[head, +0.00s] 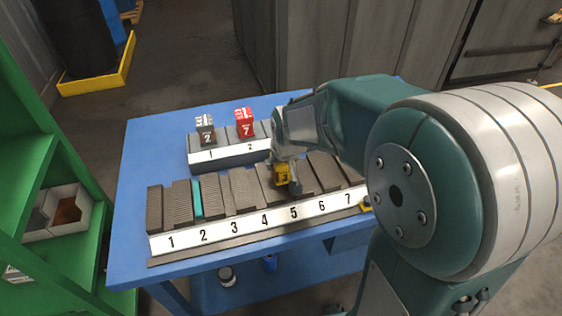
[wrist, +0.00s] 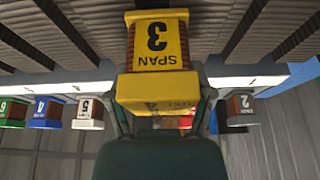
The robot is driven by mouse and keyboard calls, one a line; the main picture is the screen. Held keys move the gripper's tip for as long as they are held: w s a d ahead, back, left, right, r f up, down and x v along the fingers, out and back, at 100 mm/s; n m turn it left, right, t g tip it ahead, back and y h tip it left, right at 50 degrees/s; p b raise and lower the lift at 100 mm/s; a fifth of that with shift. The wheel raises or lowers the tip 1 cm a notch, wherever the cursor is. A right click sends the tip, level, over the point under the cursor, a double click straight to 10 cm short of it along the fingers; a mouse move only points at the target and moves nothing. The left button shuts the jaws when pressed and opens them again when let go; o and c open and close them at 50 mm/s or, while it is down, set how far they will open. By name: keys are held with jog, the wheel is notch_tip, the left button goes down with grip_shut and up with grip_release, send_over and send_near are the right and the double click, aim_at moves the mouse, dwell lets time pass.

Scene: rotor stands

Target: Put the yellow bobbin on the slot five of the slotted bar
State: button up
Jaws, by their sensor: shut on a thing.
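The yellow bobbin (head: 281,173), marked 3, is at the grey slotted bar (head: 246,188), behind the label 5. In the wrist view the yellow bobbin (wrist: 157,48) shows upside down with the word SPAN, its brown winding at its sides. It lies in line with a gap between grey blocks of the bar. I cannot tell whether it rests fully in the slot. My gripper (head: 291,178) is shut on the bobbin, and its fingers also show on both sides of it in the wrist view (wrist: 162,112). My arm hides part of the bar's right end.
A rear rack (head: 230,155) holds a grey bobbin (head: 206,130) and a red bobbin (head: 244,122); my arm hides its right part. Green (wrist: 12,113), blue (wrist: 48,112) and white (wrist: 88,112) bobbins show in the wrist view. A teal piece (head: 196,198) sits in the bar near label 2.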

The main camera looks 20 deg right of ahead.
jog(key=o, duration=1.3)
jog(key=shift+d, duration=0.2)
jog(key=shift+a, duration=0.1)
jog(key=shift+r, duration=0.1)
jog(key=shift+s+r, duration=0.15)
jog(key=shift+r, duration=0.2)
jog(key=v, duration=1.1)
jog(key=s+t, duration=0.1)
jog(key=s, duration=1.5)
jog(key=shift+s, duration=0.2)
